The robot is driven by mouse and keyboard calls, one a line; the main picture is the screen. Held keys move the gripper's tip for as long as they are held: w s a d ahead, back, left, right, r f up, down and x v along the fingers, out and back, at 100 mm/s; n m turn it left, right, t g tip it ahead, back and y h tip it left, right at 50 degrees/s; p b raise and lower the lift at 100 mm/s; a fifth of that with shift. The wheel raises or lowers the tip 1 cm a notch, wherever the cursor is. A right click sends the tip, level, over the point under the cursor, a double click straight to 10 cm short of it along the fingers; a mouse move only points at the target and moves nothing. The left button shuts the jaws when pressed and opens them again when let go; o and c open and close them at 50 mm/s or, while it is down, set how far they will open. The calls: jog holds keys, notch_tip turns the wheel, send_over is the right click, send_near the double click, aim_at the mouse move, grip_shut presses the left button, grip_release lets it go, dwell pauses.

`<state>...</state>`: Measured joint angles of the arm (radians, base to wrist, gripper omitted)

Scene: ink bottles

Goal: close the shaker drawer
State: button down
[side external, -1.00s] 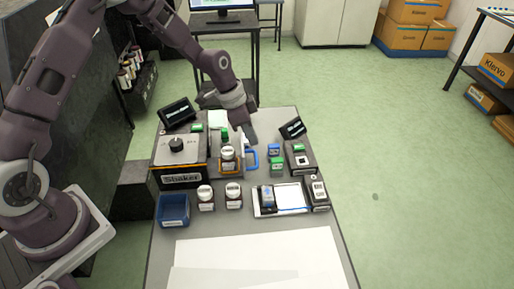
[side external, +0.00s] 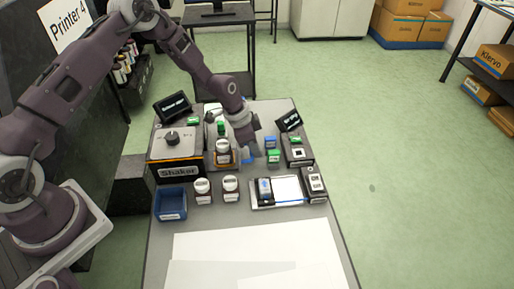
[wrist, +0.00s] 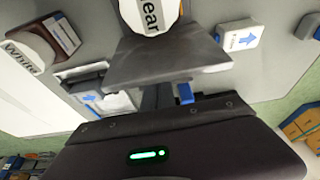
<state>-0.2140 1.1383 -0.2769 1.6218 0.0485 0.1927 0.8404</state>
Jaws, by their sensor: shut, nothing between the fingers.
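The shaker (side external: 178,172) is a grey box with a black knob at the left of the table. Its drawer stands open to the right. A white-capped bottle (side external: 222,148) stands in the drawer, and its lid (wrist: 152,14) reads "…ear" in the wrist view. The drawer's grey front panel (wrist: 165,55) lies just ahead of my gripper. A blue handle (wrist: 185,93) shows in part below that panel, mostly hidden by my gripper. My gripper (side external: 249,152) is shut and empty, low at the handle side of the drawer. I cannot tell whether it touches the handle or panel.
Two capped bottles (side external: 203,191) and a blue bin (side external: 171,204) stand in front of the shaker. Small green and blue boxes (side external: 273,157) stand close right of my gripper. A white tray device (side external: 287,190) lies front right. White sheets cover the near table.

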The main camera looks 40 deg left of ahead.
aim_at(218, 151)
jog(key=s+a, duration=0.6)
jog(key=shift+s+a, duration=0.65)
jog(key=shift+s, duration=0.05)
jog(key=shift+s+f, duration=0.1)
jog(key=s+r+n+y, duration=0.2)
jog(key=s+r, duration=0.3)
jog(key=r, duration=0.8)
jog(key=s+r+n+y, duration=0.15)
jog(key=s+r, duration=0.35)
jog(key=r, duration=0.8)
jog(key=s+d+r+n+t, duration=0.1)
jog(key=s+r, duration=0.3)
jog(key=s, duration=0.4)
jog(key=s+d+r+n+t, duration=0.2)
jog(key=s+d+r+n, duration=0.1)
jog(key=s, duration=0.5)
jog(key=shift+s+d+r+n+h, duration=0.15)
jog(key=shift+s+r+n+h, duration=0.25)
jog(key=shift+r+n, duration=0.3)
jog(key=shift+w+r, duration=0.1)
